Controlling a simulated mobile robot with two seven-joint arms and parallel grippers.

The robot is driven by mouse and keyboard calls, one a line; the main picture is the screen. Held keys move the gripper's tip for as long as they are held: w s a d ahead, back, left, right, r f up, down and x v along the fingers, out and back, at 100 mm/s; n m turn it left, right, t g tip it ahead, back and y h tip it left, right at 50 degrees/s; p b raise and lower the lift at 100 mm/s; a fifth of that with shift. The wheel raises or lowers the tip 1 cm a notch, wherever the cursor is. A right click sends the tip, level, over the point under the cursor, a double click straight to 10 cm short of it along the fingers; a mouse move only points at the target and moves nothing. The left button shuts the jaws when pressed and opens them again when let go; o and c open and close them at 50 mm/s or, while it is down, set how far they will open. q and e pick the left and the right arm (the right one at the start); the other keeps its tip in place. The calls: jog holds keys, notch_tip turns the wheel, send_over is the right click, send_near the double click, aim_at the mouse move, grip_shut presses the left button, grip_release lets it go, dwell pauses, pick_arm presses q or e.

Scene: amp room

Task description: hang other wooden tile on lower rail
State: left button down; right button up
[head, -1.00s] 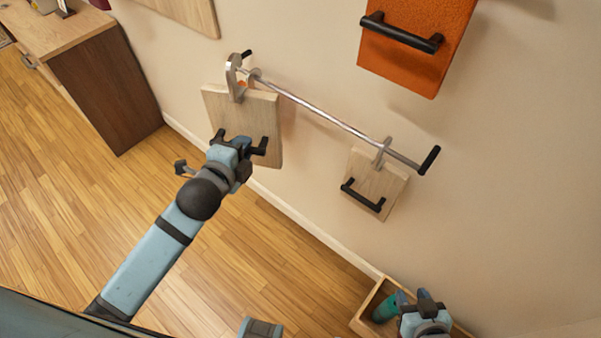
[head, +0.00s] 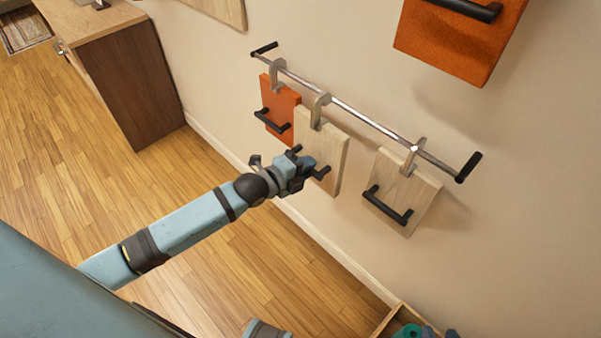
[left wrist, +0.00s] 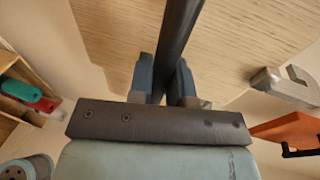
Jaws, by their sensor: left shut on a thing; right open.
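A wooden tile (head: 325,140) with a metal hook on top and a black handle is at the middle of the lower rail (head: 365,120). My left gripper (head: 310,168) is shut on its handle, which runs between the fingers in the left wrist view (left wrist: 166,85). The hook is at the rail; I cannot tell whether it bears on it. Another wooden tile (head: 408,190) hangs by its hook to the right. A small orange tile (head: 284,103) hangs to the left.
A large orange tile (head: 455,45) is higher on the wall at upper right. A wooden cabinet (head: 145,85) stands at the left. A wooden box (head: 385,325) with a green thing in it is at the bottom right. The floor below the tiles is clear.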

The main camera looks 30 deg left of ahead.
aim_at(318, 159)
pick_arm(q)
jog(key=w+b, duration=0.1)
jog(key=w+d+b, duration=0.1)
jog(key=w, duration=0.1)
jog(key=shift+w, duration=0.1)
jog(key=shift+w+d+b, duration=0.25)
jog(key=shift+w+b, duration=0.15)
jog(key=shift+w, duration=0.2)
jog(key=shift+w+d+b, duration=0.25)
jog(key=shift+w+b, duration=0.1)
jog(key=shift+w, duration=0.25)
jog(key=shift+w+f, duration=0.15)
jog(key=shift+f+b, duration=0.45)
jog(key=shift+f, duration=0.7)
pick_arm(e)
jog(key=shift+w+a+f+t, duration=0.15)
jog(key=shift+f+t, duration=0.25)
jog(key=shift+f, duration=0.3)
